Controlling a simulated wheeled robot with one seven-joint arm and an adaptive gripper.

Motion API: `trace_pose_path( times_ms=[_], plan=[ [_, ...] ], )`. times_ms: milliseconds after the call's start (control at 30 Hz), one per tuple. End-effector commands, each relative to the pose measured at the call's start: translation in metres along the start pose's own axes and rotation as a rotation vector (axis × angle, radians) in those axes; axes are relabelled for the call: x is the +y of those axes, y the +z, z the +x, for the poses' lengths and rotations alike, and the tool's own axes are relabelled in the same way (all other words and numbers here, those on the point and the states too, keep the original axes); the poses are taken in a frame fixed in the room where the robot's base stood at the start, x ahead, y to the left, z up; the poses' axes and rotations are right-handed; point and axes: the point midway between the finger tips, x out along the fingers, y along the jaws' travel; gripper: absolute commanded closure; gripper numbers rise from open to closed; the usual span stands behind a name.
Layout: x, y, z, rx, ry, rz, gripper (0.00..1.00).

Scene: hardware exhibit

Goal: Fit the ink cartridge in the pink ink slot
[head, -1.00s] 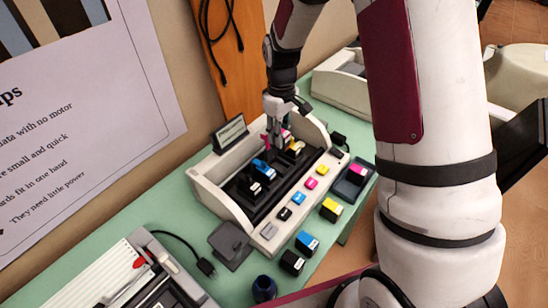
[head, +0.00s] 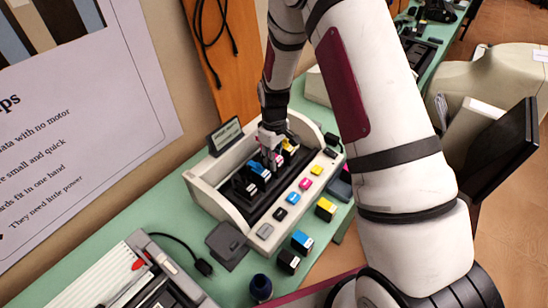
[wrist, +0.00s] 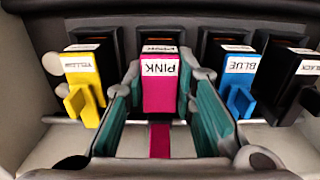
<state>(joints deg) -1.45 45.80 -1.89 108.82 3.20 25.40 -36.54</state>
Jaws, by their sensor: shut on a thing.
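The pink ink cartridge (wrist: 160,88), labelled PINK, is between the two green-padded fingers of my gripper (wrist: 160,105) in the wrist view. My gripper is shut on it. The cartridge is upright and lined up with the dark pink ink slot (wrist: 160,45), whose label shows partly behind it. Its front stands out toward the camera; how deep it sits cannot be told. In the head view my gripper (head: 270,158) is down inside the beige printer (head: 214,203), hiding most of the cartridge.
In the wrist view a yellow cartridge (wrist: 82,80) is left of the pink one; blue (wrist: 239,85) and black (wrist: 290,85) ones are to the right, close to my fingers. Loose yellow (head: 326,209), blue (head: 302,242) and black (head: 288,262) cartridges stand on the green table (head: 180,192).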

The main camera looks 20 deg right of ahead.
Motion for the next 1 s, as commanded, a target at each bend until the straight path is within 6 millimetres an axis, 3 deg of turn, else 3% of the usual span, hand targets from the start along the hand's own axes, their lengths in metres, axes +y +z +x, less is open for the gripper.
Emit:
trace_pose_path(
  times_ms=[367,400,467,867,1000],
  plan=[
    [0.000,0.000,0.009,-0.001,-0.001,0.001,1.00],
    [0.000,0.000,0.009,-0.001,-0.001,0.001,0.67],
    [-0.001,0.001,0.009,-0.002,-0.001,0.001,0.56],
    [-0.001,0.001,0.008,-0.002,-0.002,0.000,0.56],
    [-0.001,0.001,-0.004,0.000,0.000,0.000,0.56]
  ],
)
